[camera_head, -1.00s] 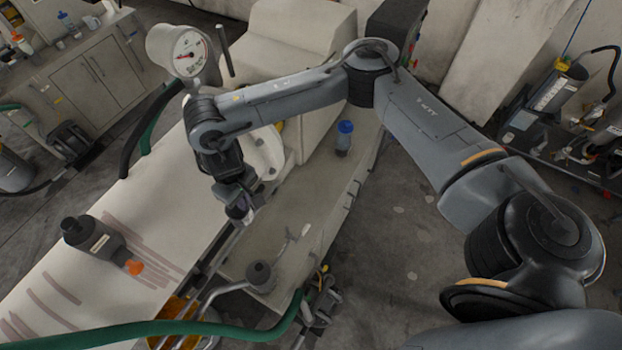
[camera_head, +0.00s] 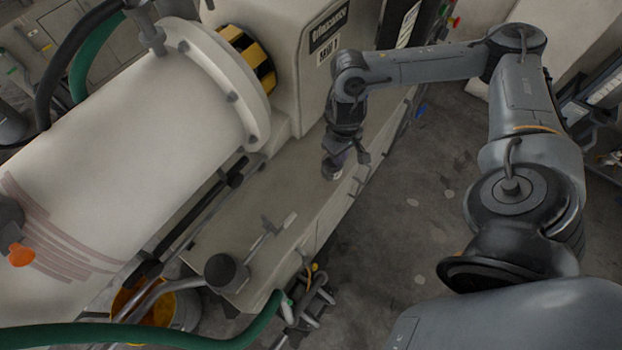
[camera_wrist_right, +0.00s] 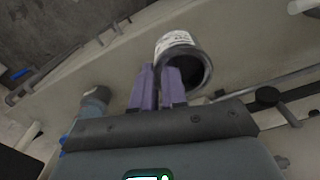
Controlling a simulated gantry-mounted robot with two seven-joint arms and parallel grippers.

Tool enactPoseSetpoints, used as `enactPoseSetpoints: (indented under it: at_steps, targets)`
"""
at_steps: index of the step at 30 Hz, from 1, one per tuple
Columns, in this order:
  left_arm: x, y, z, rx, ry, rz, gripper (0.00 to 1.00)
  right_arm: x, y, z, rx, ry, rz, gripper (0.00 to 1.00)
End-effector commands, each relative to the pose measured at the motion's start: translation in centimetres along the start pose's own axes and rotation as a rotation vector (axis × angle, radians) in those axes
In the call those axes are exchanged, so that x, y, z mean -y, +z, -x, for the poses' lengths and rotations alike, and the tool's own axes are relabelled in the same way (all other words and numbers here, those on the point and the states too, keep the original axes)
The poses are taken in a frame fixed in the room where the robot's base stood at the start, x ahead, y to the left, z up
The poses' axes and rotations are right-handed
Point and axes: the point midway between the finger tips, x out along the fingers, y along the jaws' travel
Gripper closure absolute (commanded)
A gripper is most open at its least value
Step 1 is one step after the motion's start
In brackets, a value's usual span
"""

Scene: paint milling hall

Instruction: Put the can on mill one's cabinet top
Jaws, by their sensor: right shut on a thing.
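The can (camera_wrist_right: 183,58) is small, dark-rimmed and open, with a white label. My right gripper (camera_wrist_right: 157,86) has its two purple fingers shut on the can's wall. In the head view the can (camera_head: 331,172) shows below my right gripper (camera_head: 338,152), over the cabinet top (camera_head: 235,218), near its right-hand edge. I cannot tell whether its base touches the surface. The cabinet top is a long beige ledge beside the white mill cylinder (camera_head: 165,125). My left gripper is out of view.
A bottle (camera_wrist_right: 95,99) with blue at one end stands close beside my right gripper in the wrist view. A metal lever (camera_head: 268,232) and a dark knob (camera_head: 222,270) sit toward the ledge's near end. A green hose (camera_head: 180,335) crosses the bottom.

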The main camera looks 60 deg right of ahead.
Motion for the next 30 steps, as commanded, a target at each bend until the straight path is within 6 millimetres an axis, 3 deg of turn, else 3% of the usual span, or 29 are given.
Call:
enactPoseSetpoints:
  at_steps: [1, 6, 14, 30]
  targets:
    - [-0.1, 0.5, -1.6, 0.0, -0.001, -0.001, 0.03, -1.4, 0.4, -1.3, 0.0, 0.006, -0.008, 1.0]
    - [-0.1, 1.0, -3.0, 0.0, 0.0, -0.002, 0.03, -3.6, 1.1, -1.8, 0.001, 0.003, -0.007, 1.0]
    - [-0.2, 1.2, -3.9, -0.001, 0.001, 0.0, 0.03, -4.7, 0.7, -2.3, -0.001, -0.004, -0.002, 1.0]
    - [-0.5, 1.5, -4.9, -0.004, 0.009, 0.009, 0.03, -4.2, -8.3, -7.7, -0.001, -0.005, -0.002, 1.0]
